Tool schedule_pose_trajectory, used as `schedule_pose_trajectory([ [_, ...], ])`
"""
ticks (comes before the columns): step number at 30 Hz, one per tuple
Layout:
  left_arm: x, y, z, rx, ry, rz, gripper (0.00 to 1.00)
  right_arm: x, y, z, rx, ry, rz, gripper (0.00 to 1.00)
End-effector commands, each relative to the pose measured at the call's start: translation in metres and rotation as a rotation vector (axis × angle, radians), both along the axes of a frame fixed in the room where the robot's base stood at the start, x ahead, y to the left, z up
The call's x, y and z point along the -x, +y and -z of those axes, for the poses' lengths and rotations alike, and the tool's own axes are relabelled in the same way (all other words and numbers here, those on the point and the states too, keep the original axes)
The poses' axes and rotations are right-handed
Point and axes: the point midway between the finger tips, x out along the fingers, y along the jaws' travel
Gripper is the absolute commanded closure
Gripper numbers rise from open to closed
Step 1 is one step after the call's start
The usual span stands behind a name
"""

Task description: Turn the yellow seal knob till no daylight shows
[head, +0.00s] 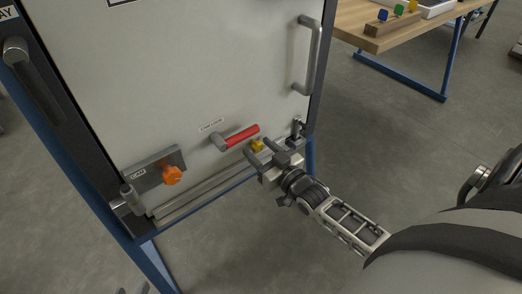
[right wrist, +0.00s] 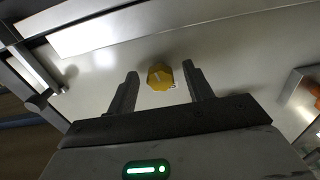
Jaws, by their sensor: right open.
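The yellow seal knob (head: 257,145) is on the lower part of the grey door panel (head: 200,70), below the red-handled lever. In the right wrist view the knob (right wrist: 159,78) sits between the fingertips, with a visible gap on both sides. My right gripper (head: 261,148) is open in front of the knob, its fingers pointing at the panel. It also shows in the right wrist view (right wrist: 160,70). The fingers hide part of the knob in the head view. A bright white patch (right wrist: 110,25) lies beyond the knob; I cannot tell whether it is daylight. My left gripper is not in view.
The red lever (head: 241,136) is just above the knob. An orange knob (head: 171,175) is at lower left on a plate, and a grey pull handle (head: 307,55) is at upper right. A wooden table (head: 405,33) stands behind.

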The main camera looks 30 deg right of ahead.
Motion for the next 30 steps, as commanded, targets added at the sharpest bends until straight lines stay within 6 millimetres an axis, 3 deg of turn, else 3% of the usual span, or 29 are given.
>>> schedule_pose_trajectory([
  [1, 0.0008, -0.0002, 0.0005, 0.0, 0.002, 0.001, 0.64, 0.0001, 0.0001, 0.0, 0.0, 0.0, 0.0, 0.49],
  [6, 0.0018, -0.0002, 0.0014, 0.0, 0.005, 0.001, 0.64, 0.0003, 0.0002, -0.0001, 0.0, -0.001, 0.0, 0.94],
  [11, 0.0024, 0.0001, -0.0028, -0.003, 0.007, 0.003, 0.64, 0.0002, 0.0003, -0.0026, -0.032, 0.001, -0.001, 0.93],
  [18, 0.0069, 0.0087, 0.0029, -0.039, 0.066, -0.005, 0.64, 0.0003, 0.0007, -0.0025, -0.292, 0.022, -0.001, 0.93],
  [27, 0.0064, 0.0083, -0.0023, -0.027, 0.046, -0.016, 0.64, 0.0002, 0.0005, -0.0005, -0.315, 0.022, 0.0, 0.93],
  [28, 0.0067, 0.0081, -0.0023, -0.026, 0.046, -0.016, 0.64, 0.0002, 0.0005, -0.0006, -0.315, 0.022, 0.0, 0.62],
  [30, 0.0068, 0.0081, -0.0021, -0.026, 0.048, -0.017, 0.64, 0.0002, 0.0005, -0.0005, -0.314, 0.022, 0.0, 0.49],
])
